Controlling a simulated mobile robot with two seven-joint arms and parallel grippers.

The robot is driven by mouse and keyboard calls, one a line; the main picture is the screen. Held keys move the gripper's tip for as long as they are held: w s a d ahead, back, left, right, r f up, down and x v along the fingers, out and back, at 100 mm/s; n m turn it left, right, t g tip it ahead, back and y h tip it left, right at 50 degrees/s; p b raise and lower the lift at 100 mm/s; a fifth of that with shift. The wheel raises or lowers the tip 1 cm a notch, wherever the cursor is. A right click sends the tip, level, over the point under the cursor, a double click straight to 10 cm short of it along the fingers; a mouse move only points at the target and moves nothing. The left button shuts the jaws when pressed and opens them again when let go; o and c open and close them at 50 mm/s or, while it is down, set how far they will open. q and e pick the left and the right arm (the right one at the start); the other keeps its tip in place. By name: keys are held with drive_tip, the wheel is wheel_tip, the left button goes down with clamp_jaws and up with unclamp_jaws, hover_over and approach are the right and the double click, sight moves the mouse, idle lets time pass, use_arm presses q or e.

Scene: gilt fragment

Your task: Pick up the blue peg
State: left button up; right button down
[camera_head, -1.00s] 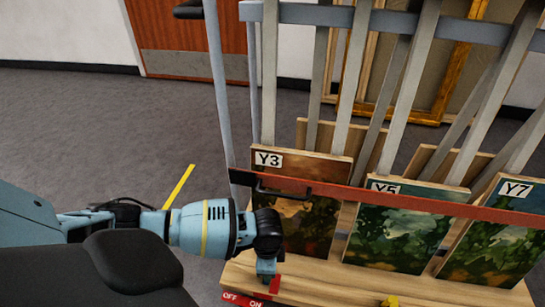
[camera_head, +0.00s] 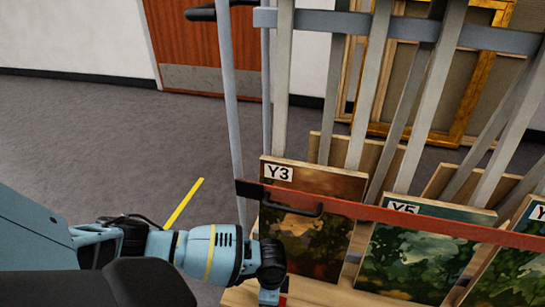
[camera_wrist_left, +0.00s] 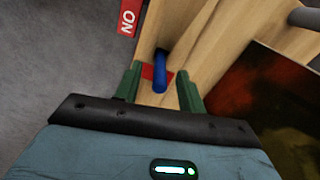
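My left gripper (camera_wrist_left: 159,80) is open, with one green finger on each side of the peg. Gaps show between the peg and both fingers. In the head view my left gripper (camera_head: 270,296) is at the bottom, low over the left end of the wooden rack base, and the peg is hidden there. My right gripper is not in view.
A rack holds painted panels, with the Y3 panel (camera_head: 305,225) nearest my left arm. A red bar (camera_head: 400,217) with a black handle (camera_head: 295,205) crosses in front of the panels. Grey floor is free at left.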

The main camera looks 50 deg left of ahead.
use_arm(q)
drive_tip(key=shift+f+b, duration=0.3)
drive_tip(key=shift+f, duration=0.65)
drive_tip(key=shift+r, duration=0.1)
clamp_jaws()
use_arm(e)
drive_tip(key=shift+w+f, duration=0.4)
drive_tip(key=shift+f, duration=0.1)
